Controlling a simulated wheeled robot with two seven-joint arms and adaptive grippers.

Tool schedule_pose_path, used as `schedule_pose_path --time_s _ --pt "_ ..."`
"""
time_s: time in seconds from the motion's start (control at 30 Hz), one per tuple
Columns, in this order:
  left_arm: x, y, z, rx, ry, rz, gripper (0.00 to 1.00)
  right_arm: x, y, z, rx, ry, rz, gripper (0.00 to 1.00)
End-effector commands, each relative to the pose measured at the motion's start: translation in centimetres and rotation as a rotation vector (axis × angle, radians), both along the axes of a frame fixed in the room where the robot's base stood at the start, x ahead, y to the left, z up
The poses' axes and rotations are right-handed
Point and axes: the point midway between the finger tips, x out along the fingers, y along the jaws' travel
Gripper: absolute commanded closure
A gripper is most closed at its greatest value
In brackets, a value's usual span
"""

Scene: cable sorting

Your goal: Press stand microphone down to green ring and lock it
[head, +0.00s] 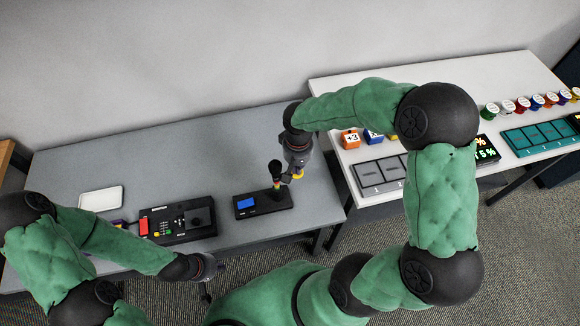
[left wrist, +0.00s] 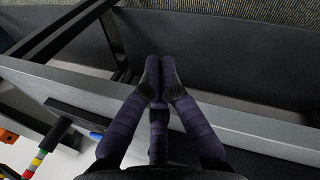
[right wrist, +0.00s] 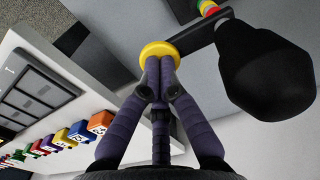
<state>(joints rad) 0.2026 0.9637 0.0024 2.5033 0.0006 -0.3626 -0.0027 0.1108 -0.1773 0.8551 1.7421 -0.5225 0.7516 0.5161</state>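The stand microphone (head: 275,169) is upright on a black base (head: 276,199) with a blue screen. Its black head fills the right side of the right wrist view (right wrist: 265,75). Its stem has red, yellow and green bands (right wrist: 208,8), partly cut off there; the same bands show in the left wrist view (left wrist: 37,160). My right gripper (right wrist: 160,62) is shut beside the stem. Its tips are at a yellow round knob (right wrist: 158,49); I cannot tell if they touch it. My left gripper (left wrist: 159,68) is shut and empty by the grey table's front edge.
A black control box (head: 178,222) with a red part and a white pad (head: 101,198) are on the grey table (head: 150,160), left of the base. The white table (head: 480,80) at right holds number cubes (head: 350,138), panels and several coloured jars.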

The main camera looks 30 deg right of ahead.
Motion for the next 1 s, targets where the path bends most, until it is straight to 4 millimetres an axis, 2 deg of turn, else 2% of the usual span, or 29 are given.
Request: schedule_pose_path --time_s 0.33,0.47,0.67,1.0 --pt "0.0 0.0 0.0 0.000 -0.001 -0.003 1.00 0.0 0.0 -0.1 0.000 0.001 0.001 1.00" --pt "0.9 -0.7 0.5 -0.005 -0.015 -0.053 1.00 0.0 0.0 -0.1 0.000 0.001 0.000 1.00" --pt "3.9 -3.8 3.3 -0.017 -0.065 -0.310 1.00 0.0 0.0 -0.1 0.000 0.001 0.000 1.00" --pt "10.2 -11.7 8.2 0.072 -0.163 -0.960 1.00 0.0 0.0 -0.1 0.000 0.001 0.000 1.00"
